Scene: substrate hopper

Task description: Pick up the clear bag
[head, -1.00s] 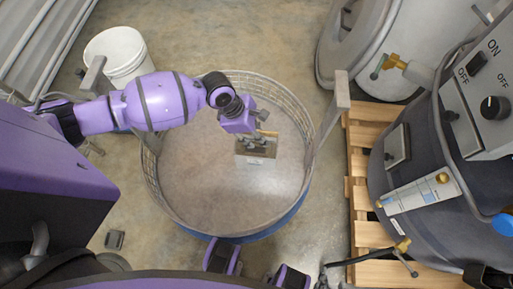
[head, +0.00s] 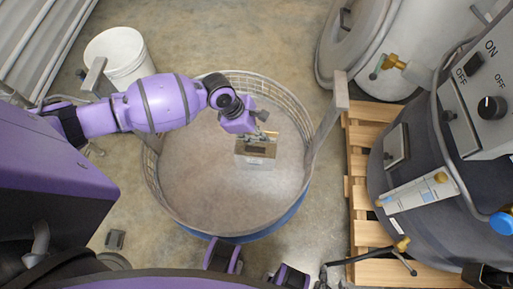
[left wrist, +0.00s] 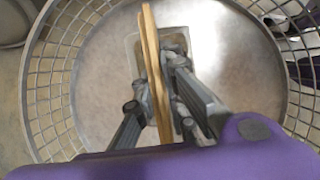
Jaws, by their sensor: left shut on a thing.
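The clear bag (head: 256,160) is a small pale packet with tan edges and a dark patch, inside the round wire-walled hopper (head: 195,205). My left gripper (head: 263,137) is at the bag's top edge and is shut on it. In the left wrist view, the tan edge of the bag (left wrist: 154,65) stands upright between the fingers, with a pale see-through part beyond it. I cannot tell whether the bag's bottom touches the hopper floor. My right gripper is not in view.
A white bucket (head: 115,52) stands at the upper left. A wooden pallet (head: 360,165) with a dark machine (head: 420,180) is at the right. An upright post (head: 327,125) rises at the hopper's right rim. The rest of the hopper floor looks bare.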

